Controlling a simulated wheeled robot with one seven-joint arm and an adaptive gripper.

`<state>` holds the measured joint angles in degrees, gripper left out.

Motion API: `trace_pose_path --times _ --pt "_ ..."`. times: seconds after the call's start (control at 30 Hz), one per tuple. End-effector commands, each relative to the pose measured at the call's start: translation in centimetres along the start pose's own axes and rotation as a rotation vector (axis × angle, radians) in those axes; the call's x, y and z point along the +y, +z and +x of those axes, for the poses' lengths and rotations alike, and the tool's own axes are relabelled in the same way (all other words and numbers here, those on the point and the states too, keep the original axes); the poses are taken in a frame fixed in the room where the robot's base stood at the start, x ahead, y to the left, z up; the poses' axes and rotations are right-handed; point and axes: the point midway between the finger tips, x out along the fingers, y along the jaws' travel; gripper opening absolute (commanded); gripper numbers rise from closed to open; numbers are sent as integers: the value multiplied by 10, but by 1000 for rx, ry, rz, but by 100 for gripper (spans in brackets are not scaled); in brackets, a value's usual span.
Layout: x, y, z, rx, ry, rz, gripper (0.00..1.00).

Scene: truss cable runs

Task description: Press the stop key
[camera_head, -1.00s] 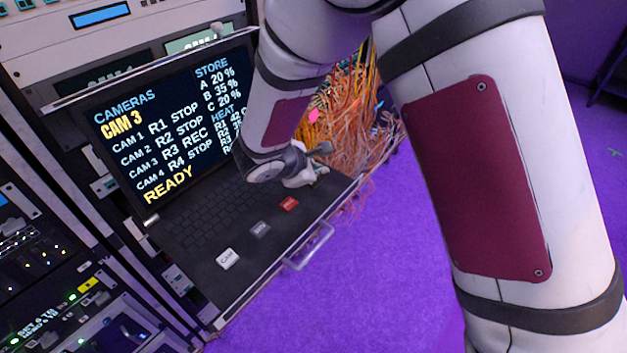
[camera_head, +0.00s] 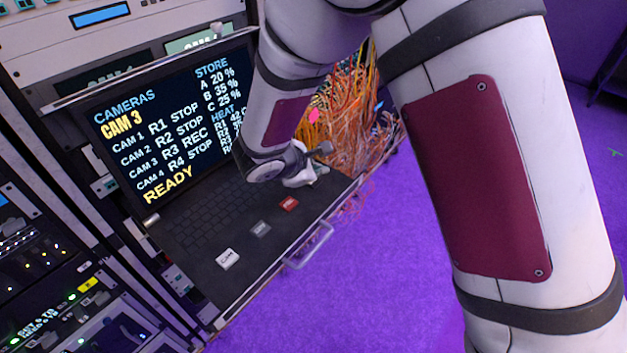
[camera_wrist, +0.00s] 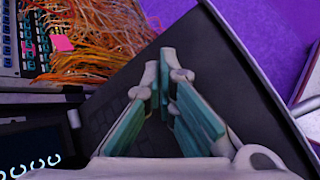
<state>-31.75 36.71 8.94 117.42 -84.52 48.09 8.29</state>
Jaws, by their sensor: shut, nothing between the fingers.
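The pull-out keyboard tray (camera_head: 205,280) carries a white key marked CAM (camera_head: 227,259), a grey key (camera_head: 260,229) and a red key (camera_head: 288,204). The lettering on the grey and red keys is too small to read. My gripper (camera_head: 307,179) is above the tray's far right part, beyond the red key. In the wrist view my gripper (camera_wrist: 164,68) has its teal-padded fingers together and empty over the dark tray. No coloured key shows in that view. The screen (camera_head: 165,125) reads CAM 3, with R3 at REC and the others at STOP, and READY below.
A tangle of orange cables (camera_head: 350,125) hangs behind the tray; it also shows in the wrist view (camera_wrist: 95,35). A metal handle (camera_head: 308,247) sticks out from the tray's front edge. Equipment racks (camera_head: 60,240) stand at left. The purple floor at right is open.

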Motion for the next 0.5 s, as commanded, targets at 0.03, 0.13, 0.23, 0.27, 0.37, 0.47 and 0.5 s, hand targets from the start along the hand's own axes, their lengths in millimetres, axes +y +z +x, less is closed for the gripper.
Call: trace_pose_path --times 0.03,0.13,0.23,0.27,0.37,0.47,0.5 --pt "0 0 0 0 0 0 0" --pt "0 0 1 0 0 0 0" --pt "-1 -2 3 0 0 -1 0" --pt "-2 -2 4 0 0 -1 0" --pt "-3 -4 6 0 0 -1 0" --pt "-4 -4 6 0 0 0 0" --pt "-4 -4 6 0 0 0 0"
